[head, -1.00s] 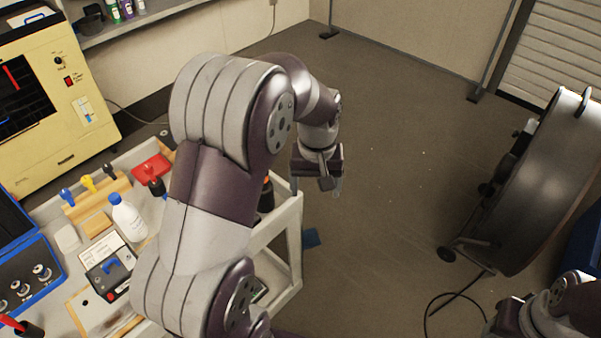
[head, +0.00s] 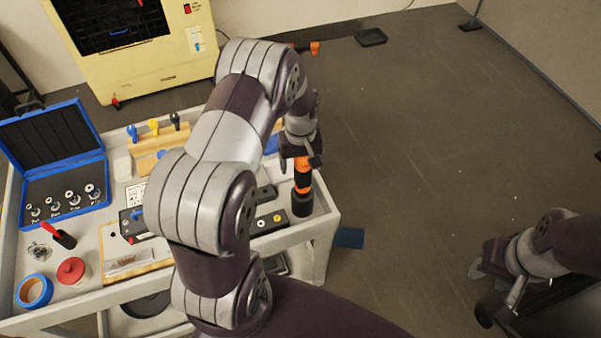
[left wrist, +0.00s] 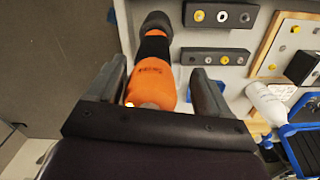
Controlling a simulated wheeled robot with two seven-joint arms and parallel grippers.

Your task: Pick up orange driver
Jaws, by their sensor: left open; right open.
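The orange driver (head: 303,180), orange with black bands, stands at the right edge of the cart top in the head view. In the left wrist view the orange driver (left wrist: 152,75) lies between the two fingers of my left gripper (left wrist: 160,95), which is open around it. In the head view my left gripper (head: 302,158) is at the driver's upper end and partly hides it. I cannot tell whether the fingers touch it. My right gripper (head: 490,290) is at the lower right, away from the cart, open and empty.
A cream machine (head: 135,50) stands behind. The floor right of the cart is mostly clear.

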